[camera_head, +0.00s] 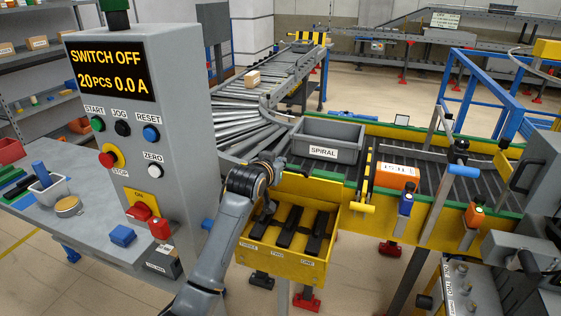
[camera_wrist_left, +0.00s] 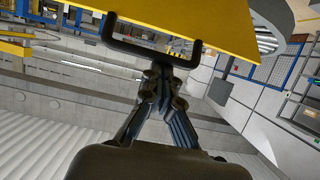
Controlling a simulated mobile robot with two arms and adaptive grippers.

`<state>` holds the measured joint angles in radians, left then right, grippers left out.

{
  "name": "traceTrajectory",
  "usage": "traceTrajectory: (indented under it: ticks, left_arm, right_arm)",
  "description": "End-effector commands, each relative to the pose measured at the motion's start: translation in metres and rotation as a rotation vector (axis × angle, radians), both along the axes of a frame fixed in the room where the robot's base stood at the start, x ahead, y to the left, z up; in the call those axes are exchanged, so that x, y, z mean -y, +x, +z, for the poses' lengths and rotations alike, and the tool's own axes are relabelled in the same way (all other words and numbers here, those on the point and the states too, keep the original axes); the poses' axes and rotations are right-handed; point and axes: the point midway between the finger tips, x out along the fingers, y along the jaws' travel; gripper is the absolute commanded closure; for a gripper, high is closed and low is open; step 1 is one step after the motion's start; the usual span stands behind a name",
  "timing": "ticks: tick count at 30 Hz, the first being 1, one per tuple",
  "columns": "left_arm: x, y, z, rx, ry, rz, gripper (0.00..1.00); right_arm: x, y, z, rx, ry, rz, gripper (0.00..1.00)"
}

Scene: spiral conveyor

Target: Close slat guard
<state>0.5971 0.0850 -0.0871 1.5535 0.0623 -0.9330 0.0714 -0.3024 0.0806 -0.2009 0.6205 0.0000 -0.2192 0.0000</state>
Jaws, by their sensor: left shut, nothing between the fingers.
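The slat guard appears to be the raised yellow panel (camera_head: 312,187) at the back of a yellow box (camera_head: 255,257), which holds several black slats in labelled slots. In the left wrist view the yellow panel (camera_wrist_left: 200,22) fills the top and carries a black U-shaped handle (camera_wrist_left: 150,52). My left gripper (camera_wrist_left: 163,78) is shut and empty, its fingertips close under the handle's bar; I cannot tell whether they touch. In the head view my left gripper (camera_head: 272,163) is at the panel's left edge, partly hidden by its own wrist. My right gripper is not in view.
A control cabinet (camera_head: 180,90) stands close on the left, beside a grey table (camera_head: 90,225). A grey SPIRAL bin (camera_head: 330,140) sits behind the panel.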

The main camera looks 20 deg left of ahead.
Motion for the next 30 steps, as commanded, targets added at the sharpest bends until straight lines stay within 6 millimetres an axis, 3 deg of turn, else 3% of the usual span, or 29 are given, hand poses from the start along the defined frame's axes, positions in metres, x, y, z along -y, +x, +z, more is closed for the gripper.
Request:
traceTrajectory:
  ticks: [1,8,21,30]
  left_arm:
    - [0.0,-0.008,-0.015,0.019,-0.001,0.0,1.0]
    - [-0.001,-0.041,-0.048,0.144,-0.004,0.0,1.0]
    - [-0.003,-0.096,-0.127,0.432,-0.017,-0.001,1.0]
    - [-0.004,-0.112,-0.151,0.501,-0.017,-0.001,1.0]
  right_arm:
    - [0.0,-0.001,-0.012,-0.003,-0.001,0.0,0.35]
    - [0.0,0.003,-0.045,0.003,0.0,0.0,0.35]
    - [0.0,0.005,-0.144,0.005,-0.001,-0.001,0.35]
    - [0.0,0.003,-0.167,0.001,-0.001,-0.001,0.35]
